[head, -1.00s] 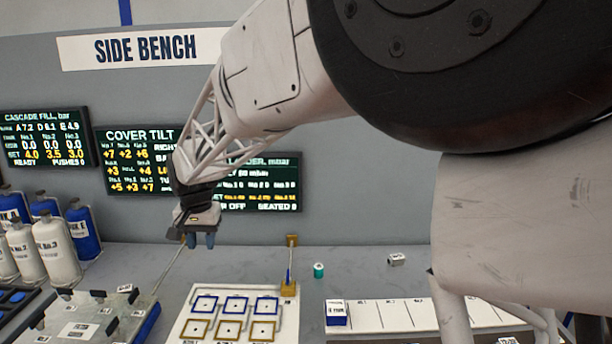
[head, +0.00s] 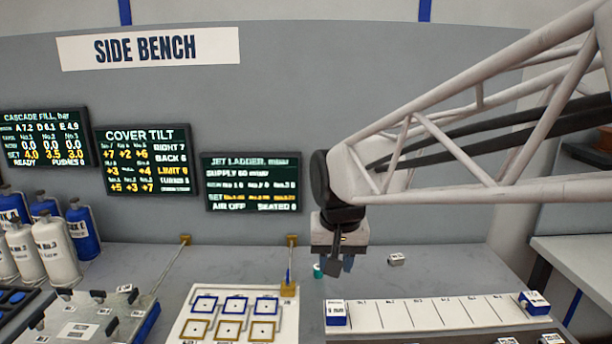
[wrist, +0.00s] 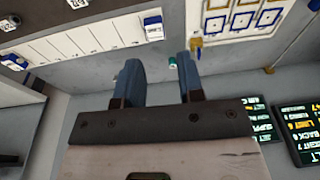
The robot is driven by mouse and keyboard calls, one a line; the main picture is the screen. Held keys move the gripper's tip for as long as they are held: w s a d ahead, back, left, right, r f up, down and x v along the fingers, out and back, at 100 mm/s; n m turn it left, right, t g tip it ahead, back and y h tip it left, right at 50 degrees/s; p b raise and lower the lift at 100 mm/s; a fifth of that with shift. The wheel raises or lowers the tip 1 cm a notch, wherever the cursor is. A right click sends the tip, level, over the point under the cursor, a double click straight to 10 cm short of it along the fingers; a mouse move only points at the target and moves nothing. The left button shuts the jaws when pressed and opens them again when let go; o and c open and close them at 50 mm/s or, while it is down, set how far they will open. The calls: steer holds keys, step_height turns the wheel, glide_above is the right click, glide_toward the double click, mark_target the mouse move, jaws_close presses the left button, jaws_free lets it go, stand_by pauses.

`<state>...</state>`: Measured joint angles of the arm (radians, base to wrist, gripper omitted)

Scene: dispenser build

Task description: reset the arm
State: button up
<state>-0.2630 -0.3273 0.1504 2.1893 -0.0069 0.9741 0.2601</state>
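My gripper (head: 341,264) hangs above the back of the bench in the head view, pointing down, right of the middle. In the wrist view its two blue fingers (wrist: 160,72) are spread apart with nothing between them. A small teal cylinder (head: 318,271) stands on the bench and shows just left of the fingers in the head view. It also appears near the right finger in the wrist view (wrist: 172,61). My arm reaches in from the right side of the head view.
A white numbered strip (head: 430,314) with blue-sided blocks lies at front right. A panel of blue and yellow squares (head: 188,332) lies at front middle. A small grey block (head: 396,259) sits behind the strip. Bottles (head: 58,252) stand at left. Wall screens (head: 252,182) hang behind.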

steer(key=s+d+f, duration=0.2)
steer(key=s+d, duration=0.4)
steer(key=s, duration=0.3)
steer(key=s+d+f, duration=0.3)
steer(key=s+d, duration=0.4)
steer(key=s, duration=0.2)
steer(key=shift+t+h, duration=0.3)
steer(key=shift+t, duration=0.1)
steer(key=shift+r, duration=0.1)
stand_by(2.2)
